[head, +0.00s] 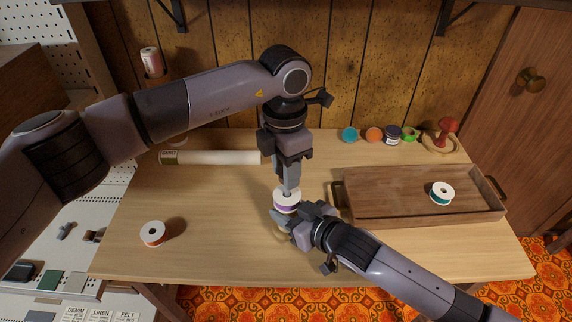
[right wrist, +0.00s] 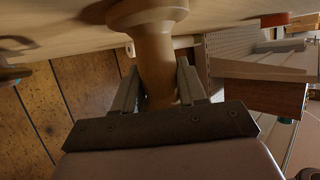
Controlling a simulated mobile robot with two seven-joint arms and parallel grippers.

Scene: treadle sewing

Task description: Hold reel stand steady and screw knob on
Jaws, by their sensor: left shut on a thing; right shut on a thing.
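The reel stand (right wrist: 157,65) shows in the right wrist view as a pale turned wooden post between the fingers of my right gripper (right wrist: 157,92). In the head view a white reel with purple thread (head: 287,204) sits at the stand's top, near the middle of the table. My right gripper (head: 281,222) is shut on the stand just below this reel. My left gripper (head: 288,187) points straight down from above, its fingertips at the top centre of the reel. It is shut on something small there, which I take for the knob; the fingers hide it. I cannot tell whether the knob meets the thread.
A reel with orange thread (head: 153,234) lies at the table's front left.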

